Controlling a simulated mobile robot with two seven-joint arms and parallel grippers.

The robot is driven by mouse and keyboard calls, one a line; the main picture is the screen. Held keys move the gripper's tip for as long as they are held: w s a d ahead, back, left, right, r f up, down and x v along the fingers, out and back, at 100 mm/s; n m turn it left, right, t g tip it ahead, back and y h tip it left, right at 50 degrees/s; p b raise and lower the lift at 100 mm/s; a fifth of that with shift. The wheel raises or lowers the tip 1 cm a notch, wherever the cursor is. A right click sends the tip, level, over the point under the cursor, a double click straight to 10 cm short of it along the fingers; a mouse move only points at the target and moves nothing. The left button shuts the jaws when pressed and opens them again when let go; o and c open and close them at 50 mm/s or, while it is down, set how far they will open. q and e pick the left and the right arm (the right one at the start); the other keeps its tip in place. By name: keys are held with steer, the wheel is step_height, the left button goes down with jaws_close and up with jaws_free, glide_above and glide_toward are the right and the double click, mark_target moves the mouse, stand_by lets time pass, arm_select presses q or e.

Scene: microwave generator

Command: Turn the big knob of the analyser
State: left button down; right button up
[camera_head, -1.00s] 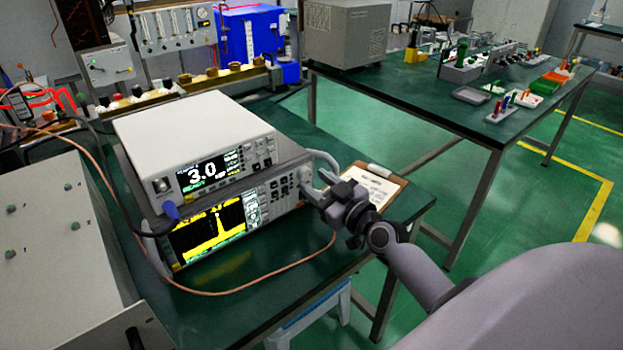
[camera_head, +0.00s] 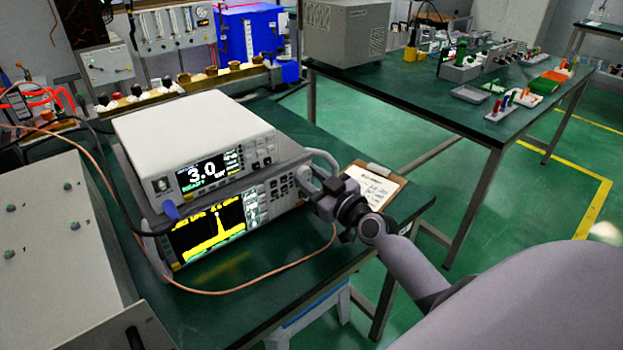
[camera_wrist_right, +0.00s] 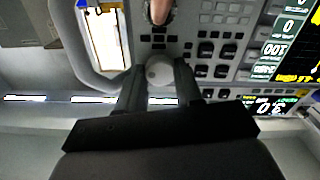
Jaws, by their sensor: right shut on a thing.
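The analyser (camera_head: 218,232) is the lower instrument, with a yellow trace on its dark screen. Its big knob (camera_wrist_right: 160,70) is round and light grey, and sits between the two dark fingers of my right gripper in the right wrist view. My right gripper (camera_wrist_right: 161,78) is shut on the knob, one finger on each side. In the head view the right gripper (camera_head: 312,188) is at the right end of the analyser's front and covers most of the knob. My left gripper is not in view.
A white generator (camera_head: 195,140) reading 3.0 stands on the analyser. A copper-coloured cable (camera_head: 262,280) loops over the green bench in front. A clipboard (camera_head: 378,185) lies right of the gripper. A grey cabinet (camera_head: 50,250) stands at left.

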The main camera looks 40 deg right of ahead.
steer(key=m, duration=0.5)
steer(key=shift+m, duration=0.3)
steer(key=m+p, duration=0.1)
steer(key=m, duration=0.5)
steer(key=shift+m, duration=0.3)
steer(key=m, duration=0.5)
steer(key=m+p, duration=0.1)
steer(key=m, duration=0.5)
steer(key=shift+m, duration=0.3)
steer(key=o, duration=0.8)
steer(key=shift+c, duration=0.2)
